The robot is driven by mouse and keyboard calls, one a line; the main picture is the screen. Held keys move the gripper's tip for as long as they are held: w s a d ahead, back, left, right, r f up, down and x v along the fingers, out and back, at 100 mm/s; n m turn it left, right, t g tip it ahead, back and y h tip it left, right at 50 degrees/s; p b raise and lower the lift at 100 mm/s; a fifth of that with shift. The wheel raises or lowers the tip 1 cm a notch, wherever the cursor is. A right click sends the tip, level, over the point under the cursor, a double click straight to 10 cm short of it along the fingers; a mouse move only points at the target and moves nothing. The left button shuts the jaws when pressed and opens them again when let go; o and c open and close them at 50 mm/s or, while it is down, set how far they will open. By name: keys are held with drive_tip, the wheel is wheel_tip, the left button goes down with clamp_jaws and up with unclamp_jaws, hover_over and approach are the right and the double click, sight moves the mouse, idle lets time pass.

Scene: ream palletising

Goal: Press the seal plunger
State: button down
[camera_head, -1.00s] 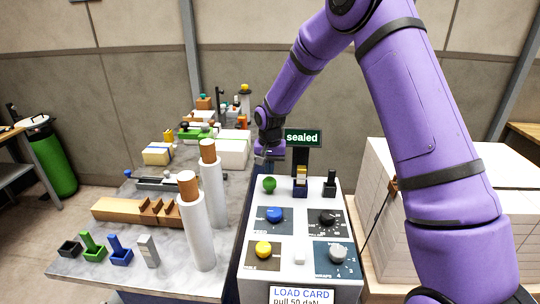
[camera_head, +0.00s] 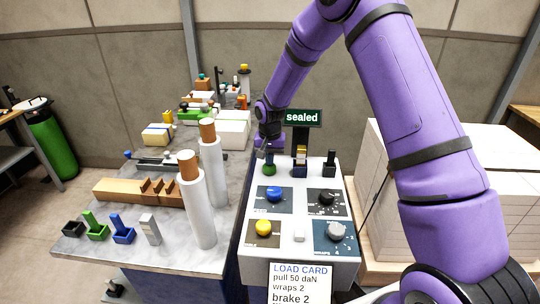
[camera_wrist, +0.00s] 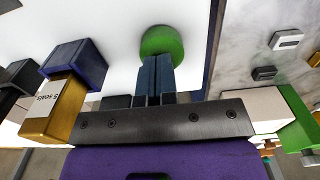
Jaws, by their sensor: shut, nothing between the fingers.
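The green round knob of the seal plunger (camera_head: 269,169) stands at the back left of the white control panel (camera_head: 250,200). In the wrist view the green knob (camera_wrist: 162,41) is straight in front of my fingertips. My gripper (camera_head: 265,155) is shut and empty, pointing down at the knob. In the wrist view my gripper (camera_wrist: 157,66) has its two blue-grey fingers together, with their tips at the knob's edge; they look touching or nearly so. The sign (camera_head: 302,117) behind the panel reads "sealed".
A seal holder (camera_head: 300,157) and a black lever (camera_head: 329,163) stand right of the knob. Blue (camera_head: 273,194), black (camera_head: 326,197), yellow (camera_head: 263,228) and grey (camera_head: 336,231) dials fill the panel. Two upright white rolls (camera_head: 197,207) stand at left; stacked reams (camera_head: 500,185) stand at right.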

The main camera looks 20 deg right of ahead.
drive_tip(key=shift+s+f, duration=0.1)
drive_tip(key=shift+f, duration=0.05)
wheel_tip(320, 180, up, 14)
idle(0.7)
idle(0.5)
